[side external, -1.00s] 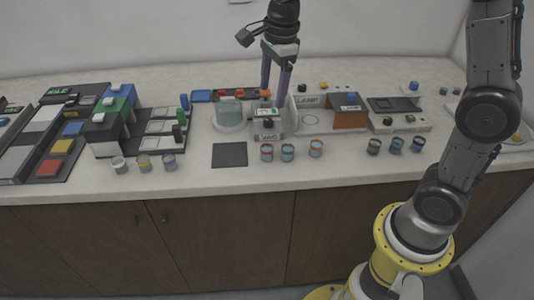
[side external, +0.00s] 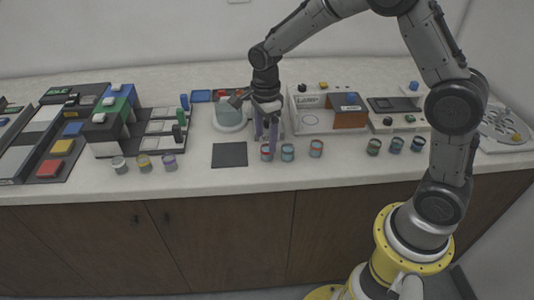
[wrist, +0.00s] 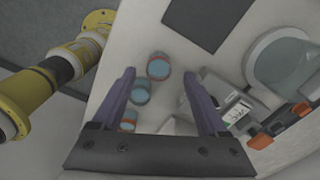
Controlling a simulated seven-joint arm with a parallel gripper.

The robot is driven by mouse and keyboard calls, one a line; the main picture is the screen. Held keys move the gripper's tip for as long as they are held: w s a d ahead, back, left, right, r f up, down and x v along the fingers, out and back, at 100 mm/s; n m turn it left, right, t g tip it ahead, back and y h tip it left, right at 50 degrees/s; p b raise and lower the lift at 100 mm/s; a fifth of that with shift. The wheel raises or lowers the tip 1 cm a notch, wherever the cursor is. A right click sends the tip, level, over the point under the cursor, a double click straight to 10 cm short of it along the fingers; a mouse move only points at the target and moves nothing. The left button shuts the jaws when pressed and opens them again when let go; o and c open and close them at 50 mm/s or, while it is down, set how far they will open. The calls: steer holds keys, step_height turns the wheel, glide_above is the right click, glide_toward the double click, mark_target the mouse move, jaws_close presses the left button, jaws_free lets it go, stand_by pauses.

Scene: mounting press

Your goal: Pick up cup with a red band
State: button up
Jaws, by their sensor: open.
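A small cup with a reddish band and blue contents (wrist: 158,66) shows between my fingertips in the wrist view. In the side view this cup (side external: 266,154) is the leftmost of three in the middle group, partly hidden by a finger. My gripper (side external: 265,146) is open, pointing down with its purple fingers just above or beside that cup; I cannot tell whether they reach around it. In the wrist view my gripper (wrist: 160,74) holds nothing. A teal-banded cup (side external: 288,152) and an orange-red-banded cup (side external: 316,148) stand to the right.
A dark square mat (side external: 229,155) lies left of the cups. A round clear vessel (side external: 229,118) and a small press-like device (wrist: 237,110) stand close behind. Other cups stand at left (side external: 143,162) and right (side external: 396,145). The counter's front strip is clear.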

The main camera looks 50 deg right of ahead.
mark_target(267, 149)
step_height(267, 149, down, 5)
steer(key=shift+s+d+r, duration=0.1)
steer(key=shift+s, duration=0.05)
jaws_close()
stand_by(0.4)
